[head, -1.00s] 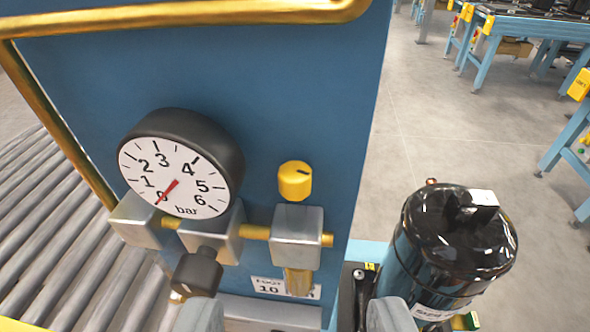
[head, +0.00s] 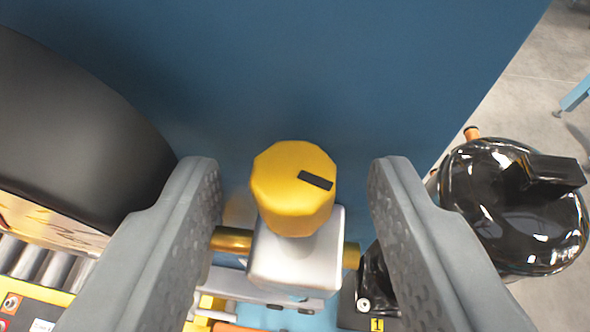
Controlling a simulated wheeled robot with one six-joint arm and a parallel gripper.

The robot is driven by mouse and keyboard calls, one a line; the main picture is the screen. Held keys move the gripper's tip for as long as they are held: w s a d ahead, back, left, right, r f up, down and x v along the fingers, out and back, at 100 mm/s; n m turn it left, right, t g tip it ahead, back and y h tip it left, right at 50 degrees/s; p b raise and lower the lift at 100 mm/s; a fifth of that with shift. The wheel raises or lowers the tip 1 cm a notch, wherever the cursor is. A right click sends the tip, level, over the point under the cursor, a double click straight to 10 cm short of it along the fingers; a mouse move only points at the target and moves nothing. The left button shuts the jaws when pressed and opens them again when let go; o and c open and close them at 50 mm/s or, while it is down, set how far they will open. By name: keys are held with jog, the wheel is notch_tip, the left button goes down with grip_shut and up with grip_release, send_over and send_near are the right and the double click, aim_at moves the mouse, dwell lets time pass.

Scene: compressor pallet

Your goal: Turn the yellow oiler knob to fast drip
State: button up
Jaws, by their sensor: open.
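The yellow oiler knob (head: 285,185) is in the middle of the head view. It sits on top of a silver metal block (head: 297,262) on a brass pipe (head: 232,240). A black mark on the knob's top points to the right and slightly down in the picture. My gripper (head: 295,185) is open, one grey finger on each side of the knob. There is a gap between the knob and each finger, and neither touches it. Drip scale markings do not show.
The black gauge housing (head: 75,130) is close to the left finger. A blue panel (head: 300,70) stands behind the knob. A glossy black compressor (head: 510,215) is at the right. Rollers (head: 45,265) show at lower left.

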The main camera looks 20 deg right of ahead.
grip_shut()
jog(key=c, duration=1)
grip_release()
jog(key=shift+s+d+n+y, duration=0.1)
jog(key=shift+d+n+y, duration=0.15)
jog(key=shift+n+y, duration=0.6)
jog(key=c, duration=1)
grip_release()
jog(key=shift+n+t+y, duration=0.4)
jog(key=shift+n+y, duration=0.35)
jog(key=shift+y, duration=0.1)
jog(key=c, duration=1)
grip_release()
jog(key=c, duration=1)
grip_release()
grip_release()
jog(key=shift+m, duration=0.3)
